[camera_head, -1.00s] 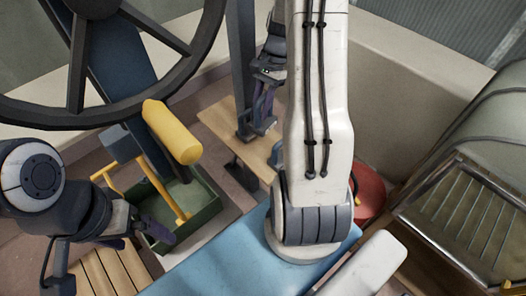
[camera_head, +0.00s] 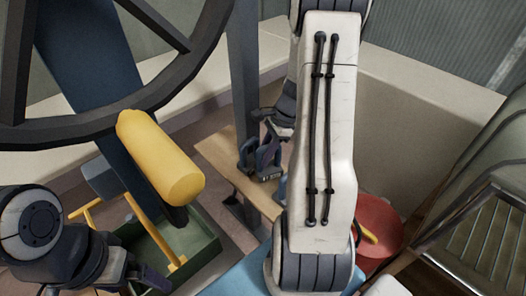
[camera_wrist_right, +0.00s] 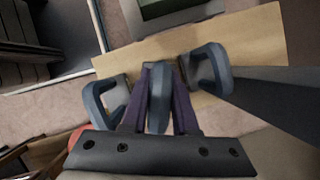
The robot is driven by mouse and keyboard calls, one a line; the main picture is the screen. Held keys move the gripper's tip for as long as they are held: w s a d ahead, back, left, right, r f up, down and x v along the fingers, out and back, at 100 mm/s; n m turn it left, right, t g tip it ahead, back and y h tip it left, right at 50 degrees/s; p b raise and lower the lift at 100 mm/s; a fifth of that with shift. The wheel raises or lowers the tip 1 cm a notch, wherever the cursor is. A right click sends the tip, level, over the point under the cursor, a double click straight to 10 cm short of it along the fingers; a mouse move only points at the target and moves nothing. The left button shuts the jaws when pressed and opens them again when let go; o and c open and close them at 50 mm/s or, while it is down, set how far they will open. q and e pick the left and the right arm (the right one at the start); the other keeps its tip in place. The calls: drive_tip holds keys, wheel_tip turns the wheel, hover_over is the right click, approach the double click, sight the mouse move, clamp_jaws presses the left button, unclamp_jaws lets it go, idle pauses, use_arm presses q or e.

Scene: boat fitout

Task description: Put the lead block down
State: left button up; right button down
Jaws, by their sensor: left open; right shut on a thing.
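My right gripper (camera_wrist_right: 159,100) is shut on the blue-grey handle of a lead block (camera_wrist_right: 158,112), held between its purple fingers. The block's body is mostly hidden, so I cannot tell if it touches the wooden plank (camera_wrist_right: 125,63). Two similar blocks with loop handles are on either side, a left one (camera_wrist_right: 106,104) and a right one (camera_wrist_right: 209,70). In the head view, my right gripper (camera_head: 268,155) is over the plank (camera_head: 218,158), partly behind my arm. My left gripper (camera_head: 140,277) is open and empty at lower left, near the green crate.
A green crate (camera_head: 196,243) with yellow-handled tools stands left of the plank. A yellow cylinder (camera_head: 165,160) and dark wheel (camera_head: 85,130) rise above it. A red round container (camera_head: 383,226) is right of my right arm. A metal-framed seat (camera_head: 490,235) stands far right.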

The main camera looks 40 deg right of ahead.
drive_tip(key=shift+f+b, duration=0.5)
drive_tip(key=shift+f, duration=1.4)
drive_tip(key=shift+f, duration=0.15)
drive_tip(key=c, duration=0.7)
unclamp_jaws()
drive_tip(key=p+v, duration=0.2)
drive_tip(key=v, duration=1)
drive_tip(key=shift+p, duration=0.4)
drive_tip(key=shift+a, duration=0.1)
